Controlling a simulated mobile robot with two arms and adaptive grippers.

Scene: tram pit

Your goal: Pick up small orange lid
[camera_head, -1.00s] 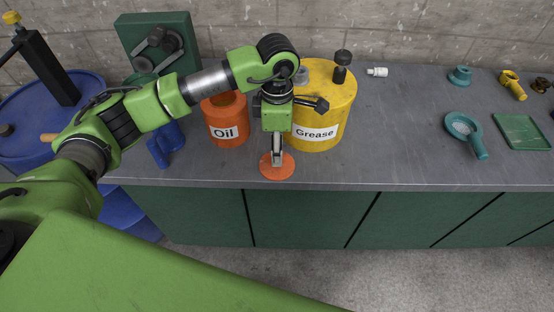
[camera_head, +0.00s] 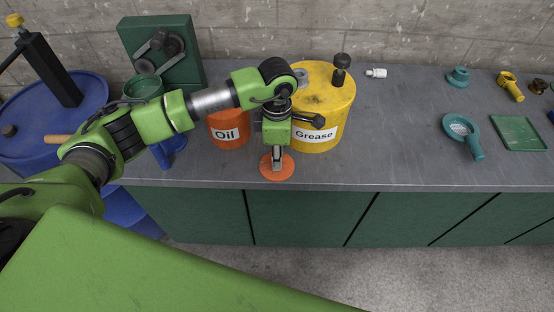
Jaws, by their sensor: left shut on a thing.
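The small orange lid (camera_head: 287,172) is a flat orange disc near the front edge of the grey counter. My left gripper (camera_head: 277,168) points down at the lid's middle and is shut on it. The gripper's fingers hide the lid's centre. I cannot tell whether the lid rests on the counter or is slightly raised. My right gripper is not in view.
Behind the gripper stand the orange Oil can (camera_head: 229,136) and the yellow Grease drum (camera_head: 335,98). A teal funnel-like piece (camera_head: 461,127) and a green tray (camera_head: 519,133) lie right. A small white bottle (camera_head: 376,73) lies behind. The counter's (camera_head: 398,135) middle right is clear.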

